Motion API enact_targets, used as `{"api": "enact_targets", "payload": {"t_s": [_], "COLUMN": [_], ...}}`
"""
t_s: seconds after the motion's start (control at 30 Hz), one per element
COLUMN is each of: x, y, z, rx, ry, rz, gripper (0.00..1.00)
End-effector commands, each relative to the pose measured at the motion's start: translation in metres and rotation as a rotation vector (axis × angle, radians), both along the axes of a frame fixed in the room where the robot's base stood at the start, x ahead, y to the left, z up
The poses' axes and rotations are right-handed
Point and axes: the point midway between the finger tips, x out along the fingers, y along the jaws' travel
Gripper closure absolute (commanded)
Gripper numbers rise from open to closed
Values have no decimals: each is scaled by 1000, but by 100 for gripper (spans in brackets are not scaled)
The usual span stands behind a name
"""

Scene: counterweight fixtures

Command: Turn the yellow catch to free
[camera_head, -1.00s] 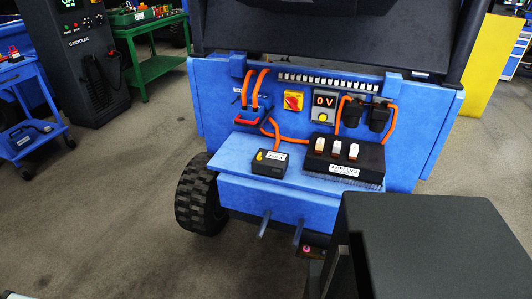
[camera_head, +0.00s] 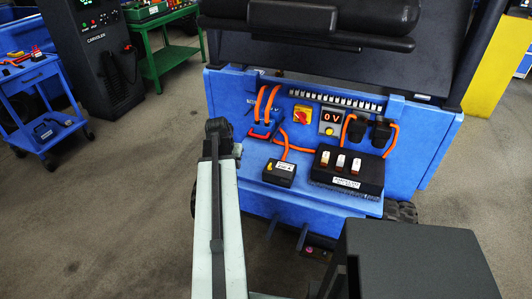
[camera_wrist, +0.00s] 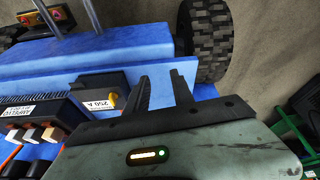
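The yellow catch (camera_head: 269,167) sits on top of a small black box (camera_head: 280,176) with a white label, on the blue shelf. In the wrist view the catch (camera_wrist: 113,99) shows at the edge of the black box (camera_wrist: 92,82), whose label reads 250 A. My gripper (camera_wrist: 161,80) is open, with a gap between its two dark fingers and nothing in it. It is over the shelf beside the box, apart from the catch by a short distance in the picture. In the head view, the end of my arm is left of the box; the fingers cannot be made out there.
A larger black block (camera_head: 346,167) with several white and orange switches stands right of the box. Orange cables (camera_head: 285,142) run near it. A wheel (camera_wrist: 205,40) lies beyond the shelf edge.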

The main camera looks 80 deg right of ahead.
Motion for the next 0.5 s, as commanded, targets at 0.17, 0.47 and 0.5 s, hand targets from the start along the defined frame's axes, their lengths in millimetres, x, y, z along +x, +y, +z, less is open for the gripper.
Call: {"api": "enact_targets", "payload": {"t_s": [0.17, 0.47, 0.5], "x": [-105, -127, -127], "y": [-37, -43, -44], "z": [27, 22, 19], "rx": [-44, -55, -55], "ry": [-8, -9, -9], "rz": [-198, -240, -239], "gripper": [71, 71, 71]}}
